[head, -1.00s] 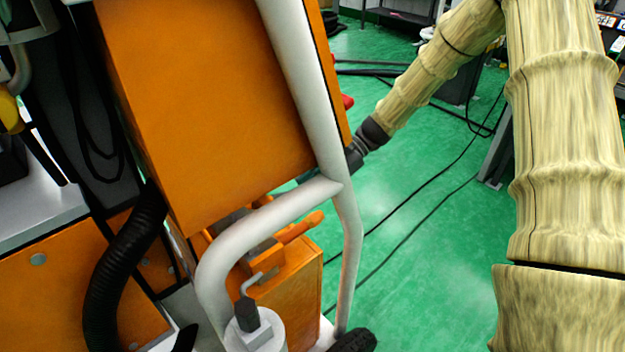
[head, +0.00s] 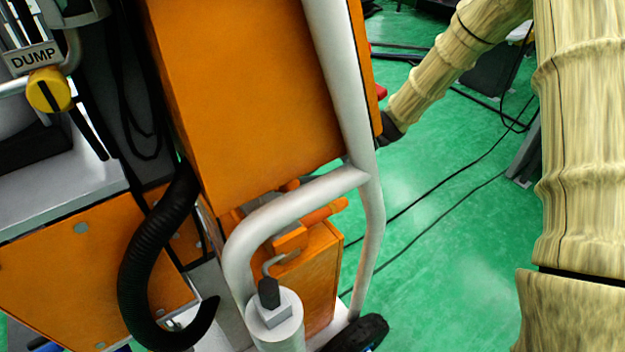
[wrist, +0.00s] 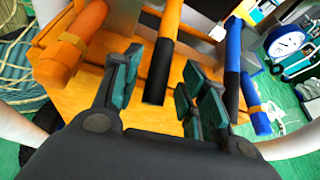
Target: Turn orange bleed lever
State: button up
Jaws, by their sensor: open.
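The orange bleed lever (wrist: 168,35), an orange bar with a black grip (wrist: 158,72) at its near end, shows in the middle of the wrist view. My gripper (wrist: 160,70) is open, with its teal-padded fingers on either side of that grip in the picture. I see a gap on both sides and cannot tell how deep the grip sits between the pads. In the head view my gripper is hidden behind the orange panel and the white tube frame; only my dark wrist shows beside them.
A blue lever with a black grip (wrist: 232,75) stands close to the right finger. A thick orange cylinder (wrist: 70,55) lies left of the left finger. In the head view, the white tube frame (head: 345,75) and orange panel (head: 240,90) stand before my wrist.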

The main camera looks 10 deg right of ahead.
jog(key=shift+x, duration=0.95)
grip_shut()
jog(key=shift+r, duration=0.15)
